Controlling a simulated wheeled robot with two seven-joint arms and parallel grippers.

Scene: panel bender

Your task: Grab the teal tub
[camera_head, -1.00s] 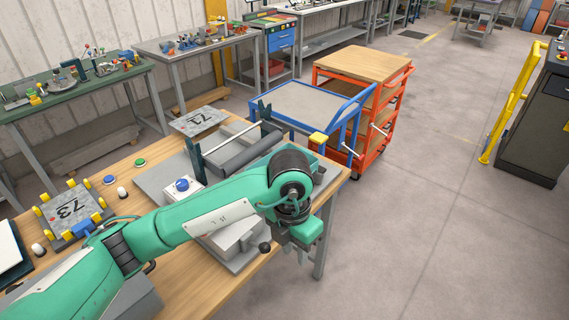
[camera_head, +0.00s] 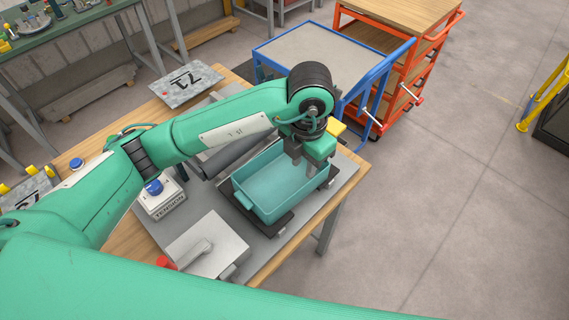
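The teal tub (camera_head: 272,184) is an empty-looking open rectangular box with a small handle at its left end. It sits on a dark base on the bench. My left gripper (camera_head: 304,162) points down over the tub's far right part. Its fingers look apart, with nothing seen held between them. I cannot tell whether they touch the tub's wall. My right gripper is out of view; a green arm link of mine crosses the bottom.
A grey roller (camera_head: 222,158) lies behind the tub. A box with a blue button (camera_head: 165,200) and a grey box (camera_head: 207,245) stand left of it. Blue (camera_head: 325,55) and orange (camera_head: 405,15) carts stand beyond.

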